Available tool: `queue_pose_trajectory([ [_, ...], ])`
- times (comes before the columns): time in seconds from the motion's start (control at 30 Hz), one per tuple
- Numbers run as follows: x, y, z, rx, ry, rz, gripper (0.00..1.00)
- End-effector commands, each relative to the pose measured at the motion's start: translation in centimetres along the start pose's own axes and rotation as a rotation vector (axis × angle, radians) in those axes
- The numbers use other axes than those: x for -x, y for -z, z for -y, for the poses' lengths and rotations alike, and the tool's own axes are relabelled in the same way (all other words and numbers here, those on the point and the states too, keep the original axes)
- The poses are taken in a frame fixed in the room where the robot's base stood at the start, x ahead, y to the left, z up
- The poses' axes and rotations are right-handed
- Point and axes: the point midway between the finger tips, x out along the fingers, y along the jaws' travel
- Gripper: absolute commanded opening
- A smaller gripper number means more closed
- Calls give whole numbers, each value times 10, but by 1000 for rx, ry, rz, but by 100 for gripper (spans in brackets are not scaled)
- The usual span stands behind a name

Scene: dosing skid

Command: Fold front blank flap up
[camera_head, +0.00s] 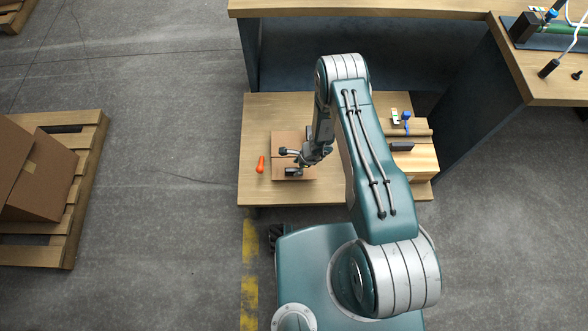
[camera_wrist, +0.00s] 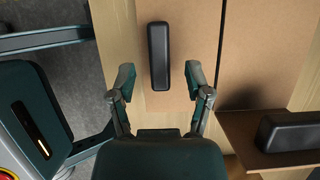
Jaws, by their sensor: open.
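The brown cardboard blank (camera_head: 281,141) lies on the low wooden table. In the wrist view its front flap (camera_wrist: 190,30) lies flat, left of a dark fold line, with a black bar handle (camera_wrist: 158,55) on it. My gripper (camera_wrist: 160,78) is open, with one finger on each side of the handle's near end; I cannot tell whether they touch it. Another cardboard flap (camera_wrist: 235,122), with its own black handle (camera_wrist: 295,131), appears raised at the lower right. In the head view my gripper (camera_head: 288,161) is over the blank and hides part of it.
An orange object (camera_head: 261,163) lies on the table (camera_head: 258,112) left of the blank. Wooden and black fixtures (camera_head: 402,146) stand at the right, partly behind my arm. A higher bench (camera_head: 370,8) runs behind. A pallet with a carton (camera_head: 40,175) stands at far left.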

Motion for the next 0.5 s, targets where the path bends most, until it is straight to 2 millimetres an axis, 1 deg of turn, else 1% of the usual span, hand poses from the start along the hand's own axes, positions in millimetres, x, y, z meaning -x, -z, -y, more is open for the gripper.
queue_pose_trajectory([
  [0.03,-9,0,-1,1,-2,0,64],
  [0.1,-18,0,0,2,-1,0,64],
  [0.2,-26,0,0,1,0,0,64],
  [0.3,-31,0,0,0,0,0,64],
  [0.5,-31,0,0,0,0,0,64],
])
